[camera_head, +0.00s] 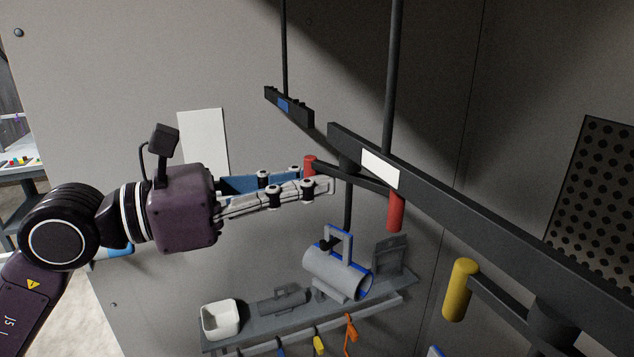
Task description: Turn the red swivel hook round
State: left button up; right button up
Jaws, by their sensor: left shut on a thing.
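The red swivel hook hangs under a dark overhead beam (450,204). Its dark crossbar runs below the beam, with a red grip (310,161) at its left end and another red grip (396,212) at its right end. My left gripper (316,180) reaches in from the left with its fingers nearly level, shut on the left red grip. The fingers hide the lower part of that grip. The right red grip hangs free below the beam's white label (380,168). My right gripper is not in view.
A yellow grip (460,290) of another hook hangs nearer at the lower right. Below, a grey wall shelf (285,320) holds a white bin (220,319) and a grey and blue cylinder with a handle (338,272). A rack with a blue label (283,105) hangs behind.

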pick_arm(q)
send_near(394, 220)
jog(key=shift+w+d, duration=1.35)
jog(key=shift+d, duration=0.25)
jog(key=shift+s+d, duration=0.15)
jog(key=shift+d, duration=0.4)
jog(key=shift+s+d, duration=0.15)
jog(key=shift+d, duration=1.05)
jog(key=shift+w+d, duration=0.2)
jog(key=shift+d, duration=0.3)
jog(key=shift+o, duration=1.1)
jog(key=o, duration=0.5)
jog(key=shift+a, duration=0.1)
